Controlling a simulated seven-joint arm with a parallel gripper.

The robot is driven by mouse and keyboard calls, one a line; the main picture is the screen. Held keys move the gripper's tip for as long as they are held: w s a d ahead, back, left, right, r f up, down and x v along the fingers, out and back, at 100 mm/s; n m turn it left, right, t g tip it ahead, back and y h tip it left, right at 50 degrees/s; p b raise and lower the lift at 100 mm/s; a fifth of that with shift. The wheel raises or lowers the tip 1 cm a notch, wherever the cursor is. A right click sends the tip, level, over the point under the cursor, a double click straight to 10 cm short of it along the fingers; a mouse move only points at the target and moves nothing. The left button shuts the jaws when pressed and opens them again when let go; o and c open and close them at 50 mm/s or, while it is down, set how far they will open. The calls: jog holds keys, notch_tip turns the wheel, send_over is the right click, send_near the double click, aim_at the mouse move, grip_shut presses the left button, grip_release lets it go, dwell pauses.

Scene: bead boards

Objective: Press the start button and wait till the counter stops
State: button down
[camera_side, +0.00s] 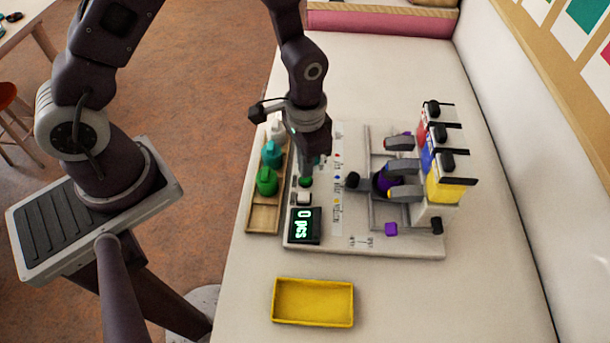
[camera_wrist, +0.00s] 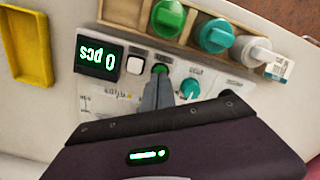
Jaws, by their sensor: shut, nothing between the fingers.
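The counter display (camera_side: 304,225) on the white machine board reads "0 pcs" in green digits; it also shows in the wrist view (camera_wrist: 98,57). A small green button (camera_wrist: 160,68) sits on the panel beside a white square button (camera_wrist: 135,62). My gripper (camera_wrist: 158,80) is shut and empty, with its fingertips at the green button's near edge. Whether they touch it I cannot tell. In the side view my gripper (camera_side: 306,176) points down over the panel, and the green button (camera_side: 305,182) is partly hidden under it. A teal knob (camera_wrist: 190,88) stands right of the fingers in the wrist view.
A wooden tray (camera_side: 263,218) with green, teal and white pieces lies left of the board. A yellow tray (camera_side: 312,303) lies in front. Red, blue and yellow hoppers (camera_side: 447,188) with grey chutes stand at the board's right. The table's front right is clear.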

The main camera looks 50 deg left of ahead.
jog(key=shift+f, duration=0.95)
dwell(0.5)
jog(key=shift+r, duration=3.5)
jog(key=shift+r, duration=0.1)
notch_tip(320, 180, up, 6)
jog(key=r+t, duration=0.1)
send_over(300, 178)
jog(key=s+a+r+n+t, duration=0.1)
jog(key=s+a+r, duration=0.1)
jog(key=s+r, duration=0.3)
jog(key=s+a+r+n+t, duration=0.1)
jog(key=s+a+r+t, duration=0.15)
jog(key=r, duration=0.45)
jog(key=s+r+n+t, duration=0.1)
jog(key=s+r, duration=0.2)
jog(key=s, duration=0.4)
jog(key=shift+s+a+r, duration=0.15)
jog(key=shift+s+a, duration=0.05)
jog(key=shift+a, duration=0.1)
